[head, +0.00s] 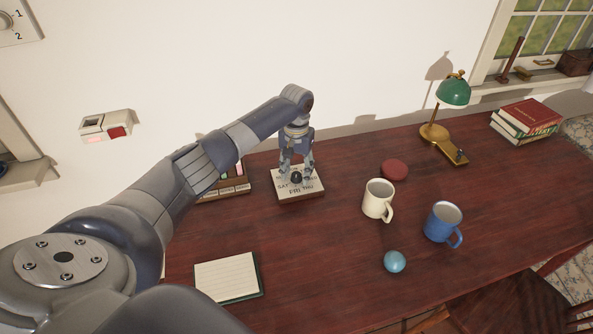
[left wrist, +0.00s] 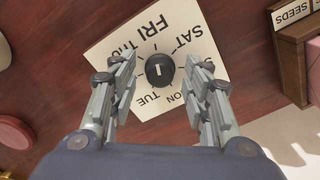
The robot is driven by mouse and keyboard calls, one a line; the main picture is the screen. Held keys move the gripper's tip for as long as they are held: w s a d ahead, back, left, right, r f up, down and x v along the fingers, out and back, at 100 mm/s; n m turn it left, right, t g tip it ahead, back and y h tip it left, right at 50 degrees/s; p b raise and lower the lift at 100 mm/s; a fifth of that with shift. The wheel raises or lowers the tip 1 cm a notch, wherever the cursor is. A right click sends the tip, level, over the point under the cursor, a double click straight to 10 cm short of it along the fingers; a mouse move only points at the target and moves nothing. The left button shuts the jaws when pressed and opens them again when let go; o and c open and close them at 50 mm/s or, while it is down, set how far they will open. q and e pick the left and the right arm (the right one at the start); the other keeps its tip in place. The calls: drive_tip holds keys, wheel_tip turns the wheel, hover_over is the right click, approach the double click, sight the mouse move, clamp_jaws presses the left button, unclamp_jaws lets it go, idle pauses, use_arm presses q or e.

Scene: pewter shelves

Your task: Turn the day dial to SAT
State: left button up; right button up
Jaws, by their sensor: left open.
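The day dial is a cream square plate (head: 312,192) with day names around a black knob (head: 296,178), near the back of the desk. In the left wrist view the knob (left wrist: 160,70) has a short pale mark, and SAT, FRI, THU and TUE show on the plate (left wrist: 115,58); another label, ending in ON, is partly covered by a finger. Which day the mark points to I cannot tell for sure. My left gripper (head: 296,168) points down over the dial, open, its fingers (left wrist: 160,88) on either side of the knob with gaps. My right gripper is not in view.
A desk organiser (head: 232,190) stands left of the dial. A cream mug (head: 376,200), blue mug (head: 442,222), blue ball (head: 395,261) and red round object (head: 395,169) are to the right. A notepad (head: 227,278) lies in front. A green lamp (head: 453,92) stands farther right.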

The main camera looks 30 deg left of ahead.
use_arm(q)
drive_tip(key=shift+f, duration=0.2)
drive_tip(key=shift+c, duration=0.5)
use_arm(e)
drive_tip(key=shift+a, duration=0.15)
use_arm(q)
clamp_jaws()
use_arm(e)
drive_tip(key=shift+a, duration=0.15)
use_arm(q)
drive_tip(key=shift+r, duration=0.1)
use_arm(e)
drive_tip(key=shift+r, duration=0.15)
